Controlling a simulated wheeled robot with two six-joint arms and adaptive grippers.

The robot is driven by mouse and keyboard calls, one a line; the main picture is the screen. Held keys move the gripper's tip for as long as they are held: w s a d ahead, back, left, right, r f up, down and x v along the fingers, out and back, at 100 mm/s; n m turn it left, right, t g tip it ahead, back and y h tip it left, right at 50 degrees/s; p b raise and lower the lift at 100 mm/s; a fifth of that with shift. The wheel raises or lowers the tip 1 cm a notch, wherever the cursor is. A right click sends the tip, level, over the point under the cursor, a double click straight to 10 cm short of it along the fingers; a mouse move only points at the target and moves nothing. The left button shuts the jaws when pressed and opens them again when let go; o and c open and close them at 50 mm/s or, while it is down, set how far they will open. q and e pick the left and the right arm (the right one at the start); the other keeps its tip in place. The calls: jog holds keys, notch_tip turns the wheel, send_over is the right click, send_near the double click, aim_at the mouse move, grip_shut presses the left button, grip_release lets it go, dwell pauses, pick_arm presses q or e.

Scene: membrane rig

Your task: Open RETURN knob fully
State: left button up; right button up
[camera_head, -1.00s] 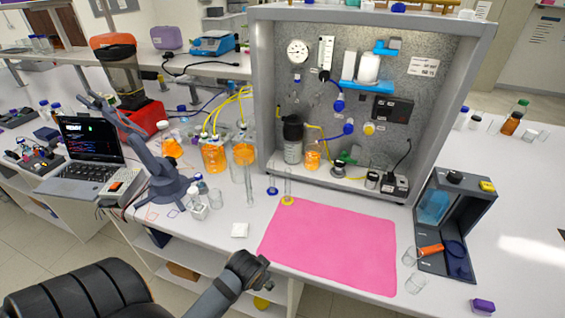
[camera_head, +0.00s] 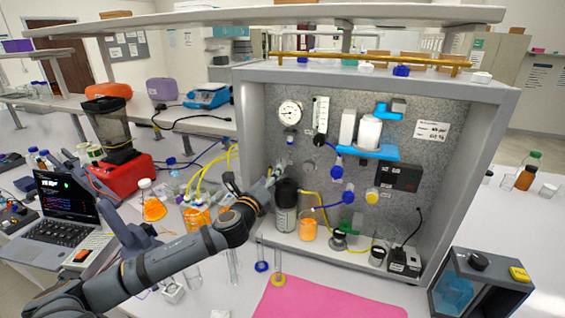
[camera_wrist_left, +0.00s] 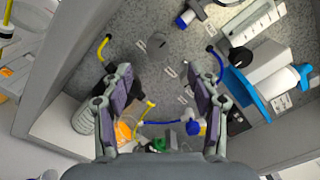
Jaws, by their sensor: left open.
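My left gripper (camera_head: 272,174) reaches in from the left, inside the rig cabinet at the left of its back panel. In the left wrist view the left gripper (camera_wrist_left: 160,76) is open and empty, its two fingers apart and pointing at the panel. Blue knobs (camera_head: 336,172) and (camera_head: 348,197) and a yellow knob (camera_head: 371,197) are on the panel to the right. The small labels are unreadable, so I cannot tell which knob is RETURN. My right gripper is not in view.
A dark-capped bottle (camera_head: 285,208) and an orange-filled beaker (camera_head: 308,229) stand below the gripper. Yellow tubing (camera_head: 213,166) runs left of the cabinet. The cabinet's left wall (camera_head: 250,130) is close to the arm. A pink mat (camera_head: 330,300) lies in front.

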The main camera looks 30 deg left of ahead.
aim_at(282, 163)
pick_arm(q)
jog(key=p+x, duration=0.3)
jog(key=x, duration=0.6)
jog(key=shift+w+f, duration=0.1)
jog(key=shift+w, duration=0.1)
jog(key=shift+w+f, duration=0.1)
jog(key=shift+w, duration=0.35)
jog(key=shift+w+a+f, duration=0.1)
jog(key=c, duration=1.2)
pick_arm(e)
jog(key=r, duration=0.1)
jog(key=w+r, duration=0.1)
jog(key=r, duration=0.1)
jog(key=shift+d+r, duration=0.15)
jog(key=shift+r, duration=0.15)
